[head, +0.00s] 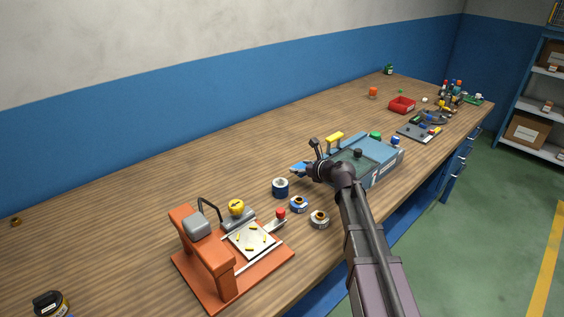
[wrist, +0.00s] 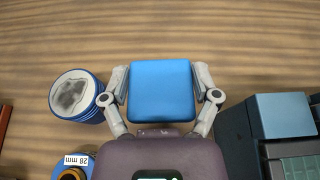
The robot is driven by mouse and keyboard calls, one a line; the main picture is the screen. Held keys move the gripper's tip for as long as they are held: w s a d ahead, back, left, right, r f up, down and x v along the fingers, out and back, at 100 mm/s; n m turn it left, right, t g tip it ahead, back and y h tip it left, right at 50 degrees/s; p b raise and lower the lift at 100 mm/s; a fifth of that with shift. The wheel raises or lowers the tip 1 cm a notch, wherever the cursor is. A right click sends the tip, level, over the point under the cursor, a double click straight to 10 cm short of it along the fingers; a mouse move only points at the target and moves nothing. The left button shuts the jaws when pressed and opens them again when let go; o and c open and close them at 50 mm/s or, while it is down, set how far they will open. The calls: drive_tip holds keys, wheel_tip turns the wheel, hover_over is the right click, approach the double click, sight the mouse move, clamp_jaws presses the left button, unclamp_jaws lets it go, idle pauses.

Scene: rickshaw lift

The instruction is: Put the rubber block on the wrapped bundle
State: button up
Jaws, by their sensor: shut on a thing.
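My gripper (wrist: 160,90) is shut on a blue block with rounded corners (wrist: 161,88), which I take as the rubber block. One finger is on each side of it. In the head view the block (head: 298,169) shows as a small blue edge beside my gripper (head: 308,166), over the bench. A dark blue, ribbed round thing with a whitish top (wrist: 76,93) stands left of the gripper, apart from the block. It looks like the wrapped bundle, but I cannot be sure. It also shows in the head view (head: 280,187).
Two small ringed parts (head: 299,204) (head: 319,219) and an orange press (head: 190,250) are at the near side. The bench behind the gripper is clear.

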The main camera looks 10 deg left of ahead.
hover_over(281, 166)
drive_tip(key=s, duration=0.1)
drive_tip(key=shift+d+f+b, duration=0.4)
drive_tip(key=shift+d+f, duration=0.05)
drive_tip(key=shift+f, duration=0.05)
drive_tip(key=shift+a, duration=0.1)
drive_tip(key=shift+w+a, duration=0.2)
drive_tip(key=shift+w, duration=0.1)
drive_tip(key=shift+w+a+f, duration=0.25)
drive_tip(key=shift+s+d+f+b, duration=0.1)
drive_tip(key=shift+f+b, duration=1.5)
drive_tip(key=shift+b, duration=0.25)
drive_tip(key=shift+f, duration=0.1)
drive_tip(key=o, duration=1)
drive_tip(key=shift+c, duration=0.2)
drive_tip(key=shift+r, duration=0.2)
